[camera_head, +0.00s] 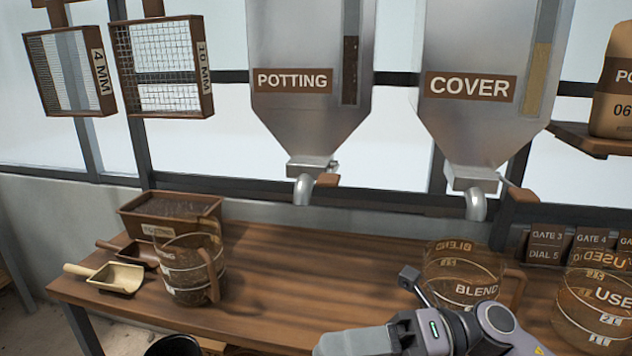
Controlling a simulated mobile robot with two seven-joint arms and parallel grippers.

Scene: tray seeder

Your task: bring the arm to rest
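My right arm (485,325) comes in from the lower right, in front of the bench. Its gripper (350,342) points left at the bottom edge, above the bench's front part. The fingers overlap in this view, so I cannot tell whether they are open or shut, and nothing shows held in them. A small dark block on a rod (410,278) stands up from the wrist, left of the clear BLEND jug (462,270). My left gripper is not in view.
On the wooden bench (290,265) stand a jug with dark contents (182,275), a soil box (135,212), a scoop (120,278) and, at right, the USED jug (595,300). POTTING (300,115) and COVER (475,125) hoppers hang above. The bench's middle is clear.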

